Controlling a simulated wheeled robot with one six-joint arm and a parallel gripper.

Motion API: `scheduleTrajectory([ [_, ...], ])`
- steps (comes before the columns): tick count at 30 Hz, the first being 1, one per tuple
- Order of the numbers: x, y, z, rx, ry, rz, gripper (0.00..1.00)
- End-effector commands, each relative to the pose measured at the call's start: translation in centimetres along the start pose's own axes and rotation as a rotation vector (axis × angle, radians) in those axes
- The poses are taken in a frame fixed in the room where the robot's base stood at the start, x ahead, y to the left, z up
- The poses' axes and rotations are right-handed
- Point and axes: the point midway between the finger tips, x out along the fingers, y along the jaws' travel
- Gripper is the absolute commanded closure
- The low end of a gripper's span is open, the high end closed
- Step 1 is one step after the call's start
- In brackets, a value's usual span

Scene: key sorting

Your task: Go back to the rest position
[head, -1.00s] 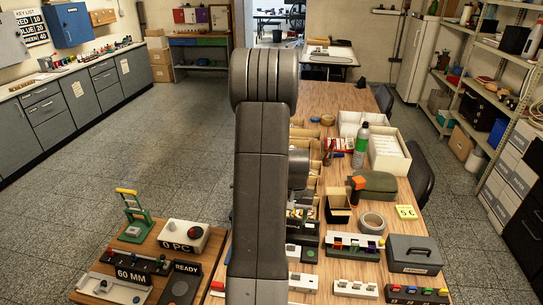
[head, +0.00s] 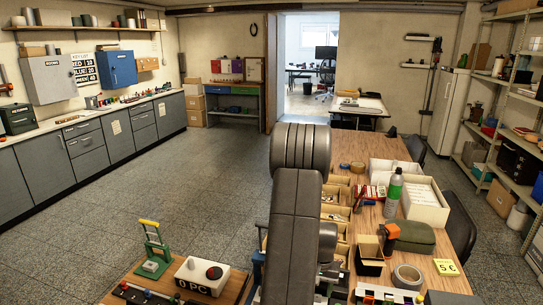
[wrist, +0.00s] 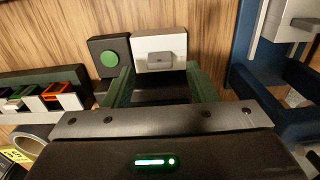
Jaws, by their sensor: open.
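My gripper (wrist: 160,78) shows in the wrist view as two dark green fingers standing apart, with nothing visible between them. A dark block with a green round button (wrist: 109,58) and a white block with a grey piece (wrist: 160,52) lie on the wood beyond the fingertips. In the head view my arm runs up the middle of the picture and hides the gripper and part of the bench (head: 345,152).
A lower wooden table with a green stand (head: 155,250) is at left. Open floor (head: 170,190) lies beyond it.

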Motion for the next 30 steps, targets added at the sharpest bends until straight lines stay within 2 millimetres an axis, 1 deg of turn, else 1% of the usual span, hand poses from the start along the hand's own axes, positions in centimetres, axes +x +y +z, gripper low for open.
scheduleTrajectory([
  [1, 1.4, 0.0, 0.1, 0.0, -0.002, 0.0, 0.48],
  [5, 3.2, 0.0, 0.1, 0.0, -0.002, 0.0, 0.48],
  [7, 2.0, 0.0, 0.0, 0.0, 0.001, 0.0, 0.48],
  [13, 1.5, 0.0, 0.0, 0.0, 0.0, 0.0, 0.48],
  [25, 1.7, 0.0, 0.0, 0.0, -0.001, 0.0, 0.48],
  [30, 2.7, 0.0, 0.0, 0.0, -0.001, 0.0, 0.48],
])
